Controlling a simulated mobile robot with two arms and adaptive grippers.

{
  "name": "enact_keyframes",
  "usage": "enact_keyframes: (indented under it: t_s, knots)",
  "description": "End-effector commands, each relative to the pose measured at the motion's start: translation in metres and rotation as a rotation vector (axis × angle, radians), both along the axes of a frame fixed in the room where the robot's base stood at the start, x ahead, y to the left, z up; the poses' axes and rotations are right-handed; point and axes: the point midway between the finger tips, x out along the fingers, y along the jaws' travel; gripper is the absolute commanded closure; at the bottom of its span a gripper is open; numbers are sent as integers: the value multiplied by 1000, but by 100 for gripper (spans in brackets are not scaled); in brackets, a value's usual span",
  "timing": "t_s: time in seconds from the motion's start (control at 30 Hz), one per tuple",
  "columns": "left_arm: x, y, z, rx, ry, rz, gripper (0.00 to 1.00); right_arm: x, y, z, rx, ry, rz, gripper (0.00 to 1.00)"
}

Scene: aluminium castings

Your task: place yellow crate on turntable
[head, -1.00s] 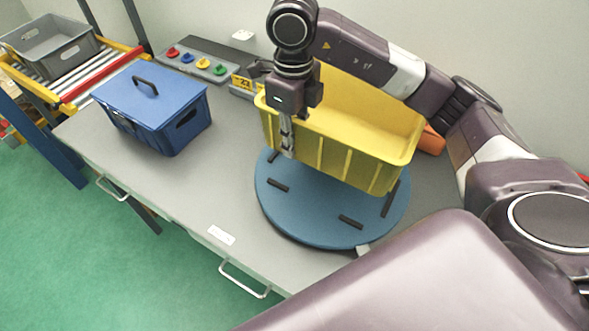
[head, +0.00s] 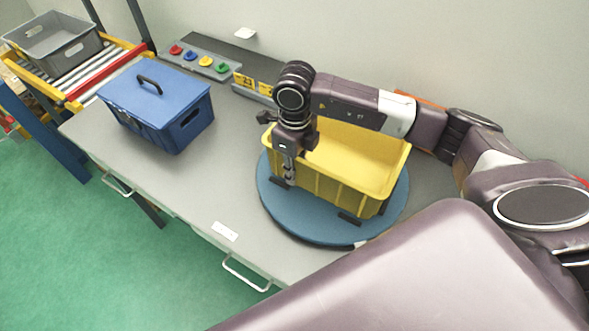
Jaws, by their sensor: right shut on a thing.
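The yellow crate (head: 352,165) is upright over the blue round turntable (head: 300,223) on the grey table, between the dark stops on the disc. It looks down on the disc, though I cannot see its underside to tell whether it touches. My right gripper (head: 289,170) points down and is shut on the crate's left end wall. The arm crosses above the crate and hides part of its back rim. My left gripper is not in view.
A blue lidded box (head: 158,105) stands on the table's left part. Coloured buttons (head: 205,61) and a yellow numbered sign (head: 252,84) are at the back. A grey crate (head: 52,42) sits on a roller conveyor at far left.

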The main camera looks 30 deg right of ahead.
Motion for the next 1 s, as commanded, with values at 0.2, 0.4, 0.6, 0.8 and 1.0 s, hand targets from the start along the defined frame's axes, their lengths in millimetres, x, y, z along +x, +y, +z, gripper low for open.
enact_keyframes:
  t_s: [0.2, 0.4, 0.6, 0.8, 1.0]
  knots:
    - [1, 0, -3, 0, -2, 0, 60, 0, 0, -2, 1, -1, 0, 78]
    - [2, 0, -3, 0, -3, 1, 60, 0, 0, -2, 0, 0, 0, 59]
    - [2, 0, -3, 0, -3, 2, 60, 0, 0, -2, 0, 0, 0, 59]
    - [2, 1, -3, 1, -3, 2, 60, 1, 0, 5, 1, -4, 0, 59]
    - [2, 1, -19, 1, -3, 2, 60, 3, 0, 43, 1, -8, 1, 59]
